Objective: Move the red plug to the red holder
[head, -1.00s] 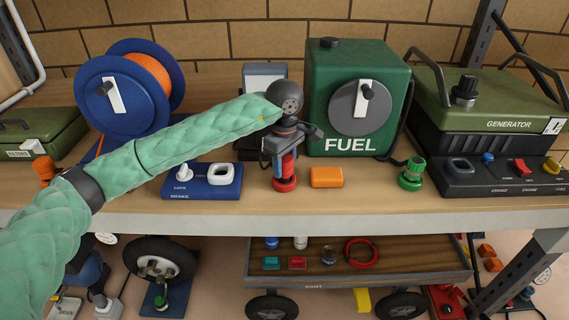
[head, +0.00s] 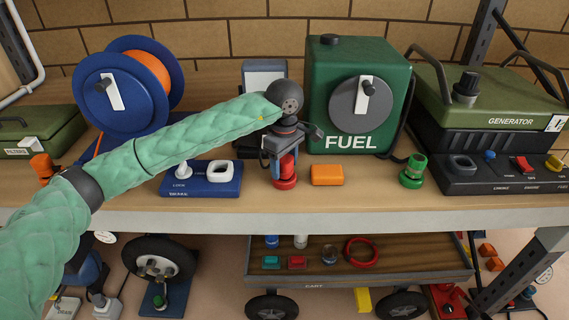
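The red plug (head: 288,166) stands on the bench in front of the fuel tank. It is upright above the red round holder (head: 285,184), and looks to be in or just over it; the fingers hide part of the join. My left gripper (head: 286,167) points down from above with its fingers around the plug. I cannot tell whether the fingers press on it. My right gripper is out of view.
A blue brake panel (head: 203,190) is just left and an orange block (head: 327,175) just right. A green plug (head: 413,168) stands farther right. The green fuel tank (head: 322,92) rises behind. The bench front edge (head: 330,217) is clear.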

